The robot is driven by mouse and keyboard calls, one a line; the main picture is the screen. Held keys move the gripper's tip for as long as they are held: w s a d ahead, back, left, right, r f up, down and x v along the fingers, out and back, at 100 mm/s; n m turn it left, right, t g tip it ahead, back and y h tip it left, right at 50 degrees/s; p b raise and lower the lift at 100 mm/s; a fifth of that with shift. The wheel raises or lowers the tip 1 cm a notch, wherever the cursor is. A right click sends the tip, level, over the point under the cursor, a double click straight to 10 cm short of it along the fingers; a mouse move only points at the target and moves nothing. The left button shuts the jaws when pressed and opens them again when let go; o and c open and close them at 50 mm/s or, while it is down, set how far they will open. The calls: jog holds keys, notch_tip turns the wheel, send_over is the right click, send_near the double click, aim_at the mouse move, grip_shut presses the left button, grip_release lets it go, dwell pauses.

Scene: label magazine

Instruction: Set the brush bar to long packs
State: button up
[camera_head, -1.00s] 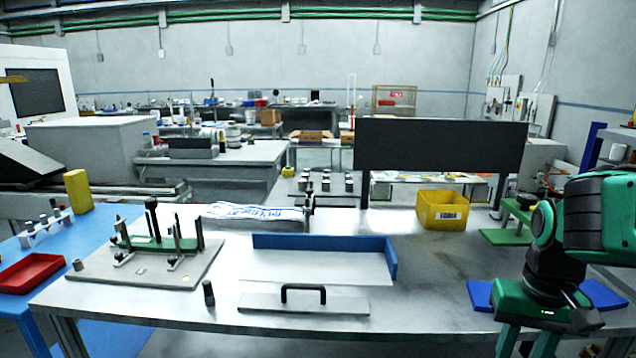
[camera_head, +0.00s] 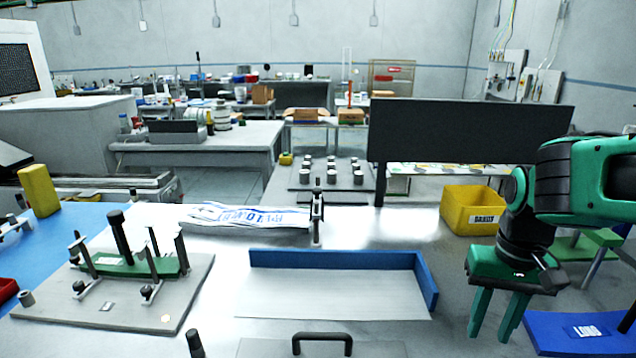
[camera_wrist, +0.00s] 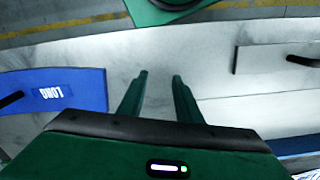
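No part is marked as the brush bar, and I cannot tell for sure which it is. A grey plate with a black handle (camera_head: 322,338) lies at the table's front edge; the handle also shows at the right of the wrist view (camera_wrist: 303,61). A blue plate (camera_head: 545,338) with a white label, seemingly "LONG", lies at front right. It is at the left of the wrist view (camera_wrist: 85,88), with a dark part at its edge. My gripper (camera_head: 489,337) is open and empty, fingers down, between handle and blue plate; its fingertips show in the wrist view (camera_wrist: 160,75).
A blue-edged tray (camera_head: 335,258) is behind the handle. A fixture board (camera_head: 150,318) with upright posts and a green bar stands at left. A printed bag (camera_head: 240,215), a dark panel (camera_head: 470,132) and a yellow bin (camera_head: 470,208) are farther back. Bare tabletop lies around the tray.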

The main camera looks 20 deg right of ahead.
jog(key=shift+o, duration=1.4)
jog(key=shift+w+r+n, duration=0.2)
jog(key=shift+r+n, duration=0.05)
jog(key=shift+r, duration=0.35)
jog(key=shift+w+r+n, duration=0.15)
jog(key=shift+r+n, duration=0.1)
jog(key=shift+r, duration=0.3)
jog(key=w+r+n, duration=0.5)
jog(key=w+r, duration=0.1)
jog(key=w, duration=0.5)
notch_tip(320, 180, up, 9)
jog(key=n+g+y, duration=0.2)
jog(key=n+y, duration=0.2)
jog(key=n, duration=2)
send_over(318, 189)
jog(key=w+d, duration=0.3)
jog(key=d, duration=0.1)
jog(key=shift+x, duration=5.15)
jog(key=shift+s+d, duration=0.2)
